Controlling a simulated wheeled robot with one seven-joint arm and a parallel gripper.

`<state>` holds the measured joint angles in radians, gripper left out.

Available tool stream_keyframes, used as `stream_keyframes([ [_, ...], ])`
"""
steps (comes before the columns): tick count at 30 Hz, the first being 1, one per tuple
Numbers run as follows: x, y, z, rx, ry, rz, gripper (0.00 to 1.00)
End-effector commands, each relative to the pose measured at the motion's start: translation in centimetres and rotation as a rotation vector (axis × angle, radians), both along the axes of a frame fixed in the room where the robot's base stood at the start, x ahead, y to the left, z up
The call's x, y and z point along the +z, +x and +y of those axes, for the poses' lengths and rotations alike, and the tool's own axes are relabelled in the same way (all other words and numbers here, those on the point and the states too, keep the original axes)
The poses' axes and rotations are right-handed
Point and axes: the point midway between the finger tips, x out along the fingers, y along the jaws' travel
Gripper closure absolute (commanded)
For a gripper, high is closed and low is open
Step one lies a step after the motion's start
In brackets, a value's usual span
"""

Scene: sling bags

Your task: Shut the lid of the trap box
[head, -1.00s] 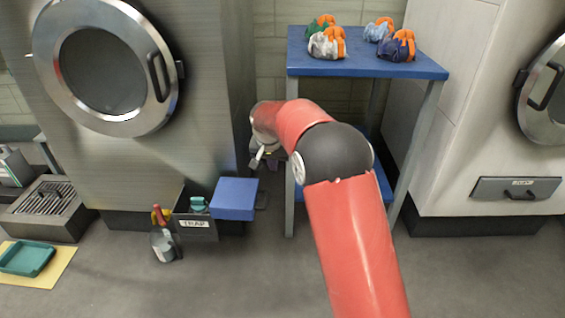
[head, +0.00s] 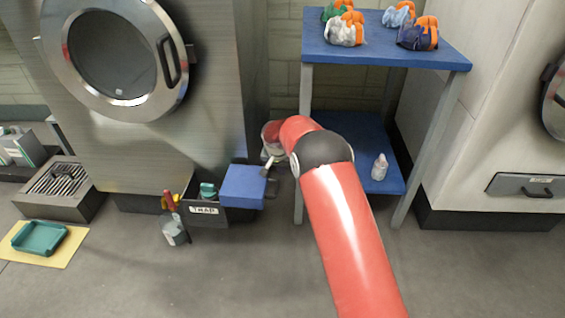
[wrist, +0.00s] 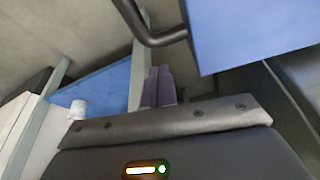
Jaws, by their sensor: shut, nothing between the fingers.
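The trap box (head: 207,209) is a dark box with a TRAP label, low at the foot of the big steel machine. Its blue lid (head: 242,188) stands open, out to the right of the box, with a dark handle at its right edge. A teal item (head: 208,190) shows in the box opening. My gripper (head: 267,171) is by the lid's upper right corner, near the handle, partly hidden by my arm. In the wrist view the shut, empty purple fingers (wrist: 160,87) are just below the dark handle (wrist: 163,36), with the blue lid (wrist: 250,30) at upper right. Contact is unclear.
A blue two-level table (head: 385,45) with several sling bags stands right of the lid; a white bottle (head: 379,167) is on its lower shelf.

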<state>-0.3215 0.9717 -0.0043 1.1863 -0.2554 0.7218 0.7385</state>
Motion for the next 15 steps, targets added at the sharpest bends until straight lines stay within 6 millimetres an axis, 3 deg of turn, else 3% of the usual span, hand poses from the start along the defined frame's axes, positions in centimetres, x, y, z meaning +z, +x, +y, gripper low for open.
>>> stream_keyframes([
  [6, 0.1, -1.8, 0.3, -0.001, -0.001, 0.002, 1.0],
  [15, 0.1, -2.1, 0.4, -0.002, -0.001, 0.002, 1.0],
])
